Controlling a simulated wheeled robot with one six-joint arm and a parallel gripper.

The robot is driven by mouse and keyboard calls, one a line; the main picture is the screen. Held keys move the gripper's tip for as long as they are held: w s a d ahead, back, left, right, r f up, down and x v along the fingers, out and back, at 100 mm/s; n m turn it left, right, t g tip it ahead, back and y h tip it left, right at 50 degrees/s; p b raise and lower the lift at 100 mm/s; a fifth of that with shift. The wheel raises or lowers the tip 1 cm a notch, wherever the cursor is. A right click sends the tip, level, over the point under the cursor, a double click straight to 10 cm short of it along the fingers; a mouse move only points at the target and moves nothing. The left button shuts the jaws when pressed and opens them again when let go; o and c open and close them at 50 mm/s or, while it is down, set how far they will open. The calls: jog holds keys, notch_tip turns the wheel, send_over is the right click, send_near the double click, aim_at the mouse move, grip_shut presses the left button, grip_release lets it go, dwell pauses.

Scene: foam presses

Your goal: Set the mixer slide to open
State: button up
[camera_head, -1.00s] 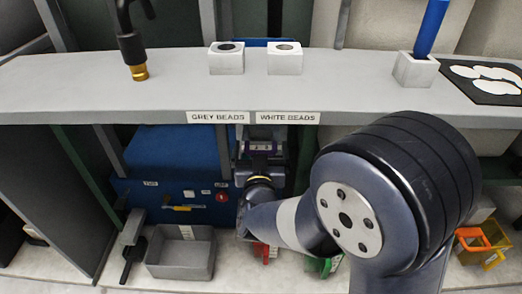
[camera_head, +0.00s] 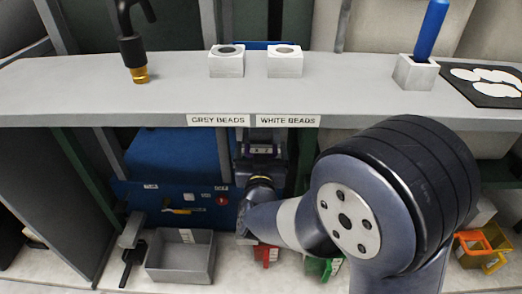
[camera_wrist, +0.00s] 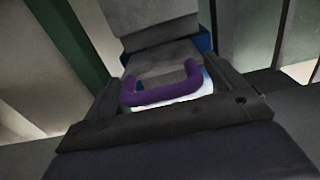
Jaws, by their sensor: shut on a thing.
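The mixer slide's purple U-shaped handle (camera_wrist: 160,93) shows in the middle of the wrist view, in front of a grey block (camera_wrist: 165,45). My gripper (camera_wrist: 166,84) has one dark finger on each side of the handle and is shut on it. In the head view my gripper (camera_head: 261,163) is under the shelf, below the bead labels, in front of the dark mixer column. The handle is hidden there behind the gripper. I cannot read the slide's position marks.
A grey shelf (camera_head: 330,100) with GREY BEADS (camera_head: 218,120) and WHITE BEADS (camera_head: 287,121) labels runs above my gripper. A blue machine (camera_head: 165,160) stands to the left, with a grey bin (camera_head: 180,262) in front. Red (camera_head: 265,255) and green (camera_head: 322,267) parts lie below.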

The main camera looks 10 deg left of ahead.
jog(key=v, duration=0.4)
jog(key=shift+s, duration=0.15)
jog(key=shift+f, duration=0.1)
jog(key=o, duration=1)
jog(key=shift+s, duration=0.1)
jog(key=shift+o, duration=0.2)
jog(key=p+v, duration=0.2)
jog(key=v, duration=0.8)
jog(key=shift+s, duration=0.4)
jog(key=shift+w, duration=0.1)
jog(key=b+x, duration=0.2)
jog(key=x, duration=0.9)
jog(key=shift+w, duration=0.4)
